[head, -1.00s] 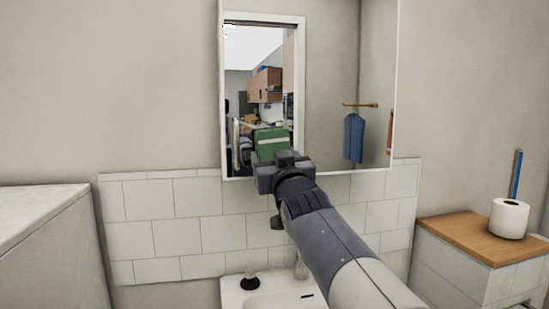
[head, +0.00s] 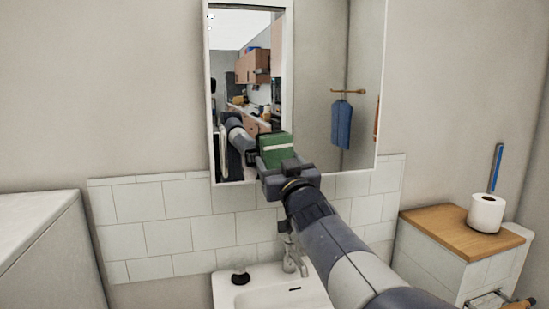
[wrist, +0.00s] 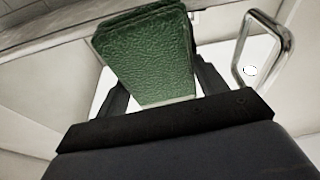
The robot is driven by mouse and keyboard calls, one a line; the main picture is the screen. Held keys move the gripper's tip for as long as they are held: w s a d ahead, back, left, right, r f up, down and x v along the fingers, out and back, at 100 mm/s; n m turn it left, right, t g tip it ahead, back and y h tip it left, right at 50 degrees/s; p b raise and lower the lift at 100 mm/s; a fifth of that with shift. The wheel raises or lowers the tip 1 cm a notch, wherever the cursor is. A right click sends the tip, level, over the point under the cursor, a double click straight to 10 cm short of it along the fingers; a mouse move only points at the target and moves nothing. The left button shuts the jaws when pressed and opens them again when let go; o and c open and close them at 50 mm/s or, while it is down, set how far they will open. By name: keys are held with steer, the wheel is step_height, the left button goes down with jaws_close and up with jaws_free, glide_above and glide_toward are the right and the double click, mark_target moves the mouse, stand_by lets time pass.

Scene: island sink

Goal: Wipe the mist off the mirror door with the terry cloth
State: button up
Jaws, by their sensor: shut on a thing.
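The mirror door (head: 310,60) hangs on the wall above the sink and reflects a room with cupboards. I can make out no clear patch of mist on it in the head view. My gripper (head: 281,166) is in front of the mirror's lower part, shut on the folded green terry cloth (head: 276,148). In the wrist view the cloth (wrist: 148,55) stands out between the fingers. Whether it touches the glass I cannot tell. A chrome bar handle (wrist: 248,45) shows right of the cloth in the wrist view.
A white sink (head: 262,292) with a tap (head: 291,260) lies below the mirror. A wood-topped cabinet (head: 450,232) at the right bears a paper roll (head: 486,213). A white unit (head: 40,240) stands at the left. A blue towel (head: 341,125) shows within the mirror.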

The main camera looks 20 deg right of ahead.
mark_target(356, 149)
steer(key=shift+d+r+p, duration=0.1)
steer(key=shift+d+p, duration=3.05)
steer(key=shift+d, duration=1.45)
steer(key=shift+d+p, duration=2.6)
steer(key=shift+d, duration=3.8)
steer(key=shift+s, duration=2.9)
steer(key=shift+s, duration=0.1)
